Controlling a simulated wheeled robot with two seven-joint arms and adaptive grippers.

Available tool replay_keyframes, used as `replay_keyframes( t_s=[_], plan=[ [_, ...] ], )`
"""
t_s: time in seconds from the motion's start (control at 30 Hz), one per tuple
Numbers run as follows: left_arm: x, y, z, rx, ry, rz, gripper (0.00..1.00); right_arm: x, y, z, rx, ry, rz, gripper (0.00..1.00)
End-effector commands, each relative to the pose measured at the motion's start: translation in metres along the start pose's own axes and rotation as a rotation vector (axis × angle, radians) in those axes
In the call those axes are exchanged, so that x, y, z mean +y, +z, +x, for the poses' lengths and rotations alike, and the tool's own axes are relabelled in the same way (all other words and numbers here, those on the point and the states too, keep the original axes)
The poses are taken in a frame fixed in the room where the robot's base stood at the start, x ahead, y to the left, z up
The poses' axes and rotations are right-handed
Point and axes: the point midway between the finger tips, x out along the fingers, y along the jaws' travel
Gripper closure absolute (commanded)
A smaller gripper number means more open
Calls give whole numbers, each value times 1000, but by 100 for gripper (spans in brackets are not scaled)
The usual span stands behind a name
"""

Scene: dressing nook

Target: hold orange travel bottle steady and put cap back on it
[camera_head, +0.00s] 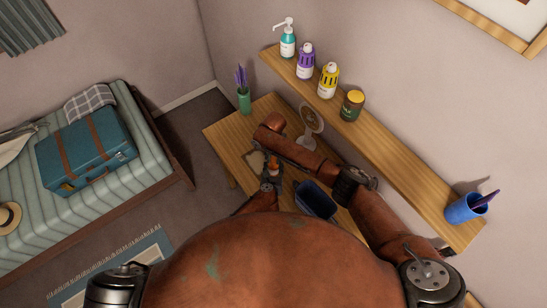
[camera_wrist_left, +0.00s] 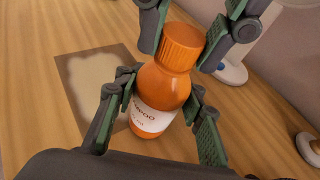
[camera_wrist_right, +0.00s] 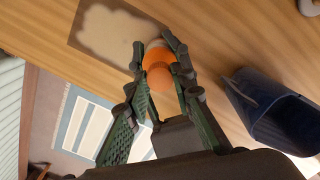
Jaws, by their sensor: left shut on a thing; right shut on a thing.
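The orange travel bottle (camera_wrist_left: 160,90) with a white label stands upright over the wooden desk in the left wrist view. My left gripper (camera_wrist_left: 164,92) is shut around its body. The orange ribbed cap (camera_wrist_left: 182,46) sits on top of the bottle, in line with it, with no clear gap. My right gripper's fingers come from above on both sides of the cap. In the right wrist view my right gripper (camera_wrist_right: 157,58) is shut on the cap (camera_wrist_right: 160,76), with the bottle beneath mostly hidden. In the head view my arms largely cover both.
A brown-edged mat (camera_wrist_left: 95,82) lies beside the bottle on the desk (camera_head: 228,133). A dark blue bin (camera_wrist_right: 268,112) stands close by on the other side. A round mirror (camera_head: 312,117) stands behind. A wall shelf (camera_head: 400,155) holds several bottles, a jar and a blue cup.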

Motion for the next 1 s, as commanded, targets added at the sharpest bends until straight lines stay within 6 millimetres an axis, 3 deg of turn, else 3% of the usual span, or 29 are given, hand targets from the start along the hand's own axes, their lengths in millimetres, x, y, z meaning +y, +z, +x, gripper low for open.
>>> replay_keyframes(
  t_s=[0.2,0.47,0.57,1.0],
  plan=[
    [0,0,0,-1,0,0,100,0,0,0,0,0,0,100],
    [0,0,0,0,0,0,100,0,0,0,0,0,75,100],
    [0,0,0,0,0,0,100,0,0,0,1,2,240,100],
    [0,0,0,0,0,0,100,2,0,1,4,4,1242,100]
  ],
)
